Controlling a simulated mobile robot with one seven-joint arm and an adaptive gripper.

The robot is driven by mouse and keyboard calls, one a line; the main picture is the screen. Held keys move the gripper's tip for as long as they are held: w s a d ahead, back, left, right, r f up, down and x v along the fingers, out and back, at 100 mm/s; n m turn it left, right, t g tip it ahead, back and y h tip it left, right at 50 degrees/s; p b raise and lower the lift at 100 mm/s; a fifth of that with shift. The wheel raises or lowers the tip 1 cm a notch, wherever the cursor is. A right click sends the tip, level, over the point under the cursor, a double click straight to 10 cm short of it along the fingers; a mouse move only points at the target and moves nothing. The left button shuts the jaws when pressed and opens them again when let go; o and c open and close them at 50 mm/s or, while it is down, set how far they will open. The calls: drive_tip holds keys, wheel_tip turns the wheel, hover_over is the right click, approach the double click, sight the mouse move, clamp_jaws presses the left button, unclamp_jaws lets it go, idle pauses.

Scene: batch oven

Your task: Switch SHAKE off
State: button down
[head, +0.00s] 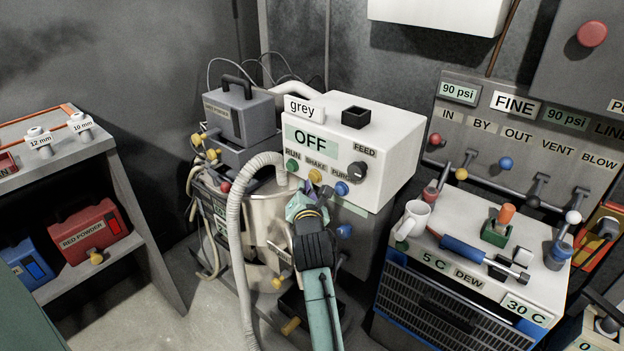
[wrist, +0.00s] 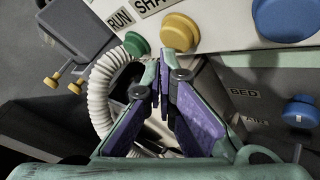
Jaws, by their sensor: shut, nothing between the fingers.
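The white control box (head: 388,140) carries a display reading OFF and labels RUN, SHAKE, PURGE and FEED. The yellow SHAKE button (head: 315,176) sits between the green RUN button (head: 292,165) and the blue PURGE button (head: 341,188). In the wrist view the yellow SHAKE button (wrist: 178,35) is just beyond and slightly right of my fingertips, with the green button (wrist: 136,44) to its left. My gripper (head: 299,203) is shut and empty, just below the SHAKE button. Its fingertips (wrist: 161,70) look apart from the button, though depth is hard to judge.
A ribbed white hose (head: 238,230) runs down left of my gripper. Another blue knob (head: 344,231) is below the box, near BED and AIR labels in the wrist view. A white-topped unit (head: 460,245) with a mug stands at right; a shelf (head: 60,150) is at left.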

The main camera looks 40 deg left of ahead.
drive_tip(key=shift+s+a, duration=0.15)
drive_tip(key=shift+s, duration=1.1)
drive_tip(key=shift+s+a, duration=0.1)
drive_tip(key=shift+s, duration=1.15)
drive_tip(key=shift+r, duration=0.1)
